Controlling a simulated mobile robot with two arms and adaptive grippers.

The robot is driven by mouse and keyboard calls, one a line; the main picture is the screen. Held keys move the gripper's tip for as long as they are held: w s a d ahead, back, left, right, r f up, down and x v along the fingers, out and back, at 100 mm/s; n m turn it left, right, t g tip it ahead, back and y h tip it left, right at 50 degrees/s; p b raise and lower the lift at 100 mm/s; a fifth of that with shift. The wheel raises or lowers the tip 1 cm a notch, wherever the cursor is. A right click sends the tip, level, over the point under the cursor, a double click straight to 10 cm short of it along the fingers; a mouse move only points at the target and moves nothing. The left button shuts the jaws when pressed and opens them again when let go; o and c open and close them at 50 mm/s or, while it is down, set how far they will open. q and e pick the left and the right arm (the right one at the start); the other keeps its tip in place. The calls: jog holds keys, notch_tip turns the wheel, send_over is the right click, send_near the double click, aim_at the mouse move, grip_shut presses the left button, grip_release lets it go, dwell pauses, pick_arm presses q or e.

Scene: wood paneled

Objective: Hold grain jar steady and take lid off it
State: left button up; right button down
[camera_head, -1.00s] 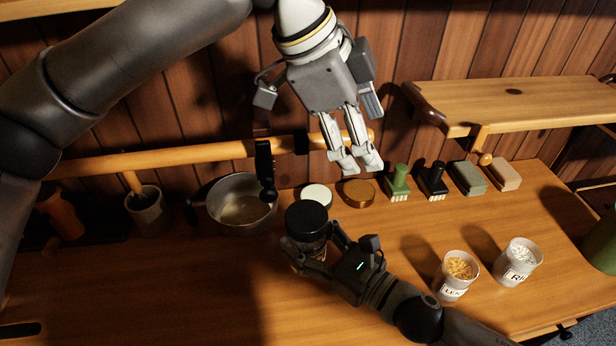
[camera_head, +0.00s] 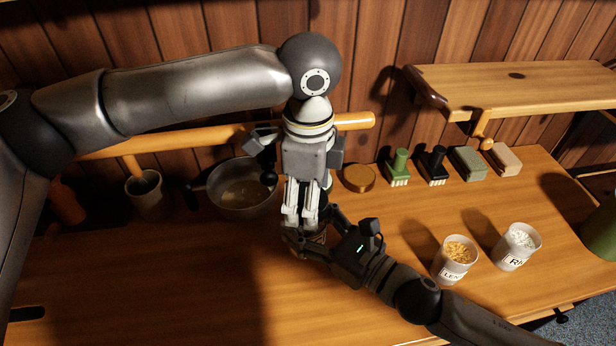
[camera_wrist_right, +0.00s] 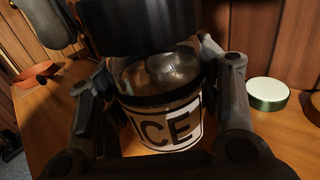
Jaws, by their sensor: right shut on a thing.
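The grain jar (camera_wrist_right: 172,130) is clear, with a white label reading "ICE" in the right wrist view. Its black lid (camera_wrist_right: 140,25) shows at the top of that view, above the glass; I cannot tell whether it is seated or lifted. My right gripper (camera_head: 306,240) is shut around the jar's body, with one finger on each side. My left gripper (camera_head: 302,215) points down over the jar in the head view. Its white fingers are at the lid's place and hide it there. I cannot tell whether they grip it.
A metal pot (camera_head: 240,190) stands behind left, beside a pot with a utensil (camera_head: 147,190). A brown disc (camera_head: 358,178), brushes (camera_head: 398,168) and blocks (camera_head: 467,162) line the back. Two labelled cups (camera_head: 455,260) (camera_head: 515,247) stand right.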

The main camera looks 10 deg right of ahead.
pick_arm(q)
jog(key=shift+f, duration=0.35)
jog(key=c, duration=0.9)
jog(key=n, duration=0.6)
jog(key=shift+n, duration=0.4)
jog(key=n, duration=0.7)
jog(key=shift+w, duration=0.15)
jog(key=o, duration=1.1)
jog(key=shift+r, duration=0.1)
jog(key=shift+r, duration=0.1)
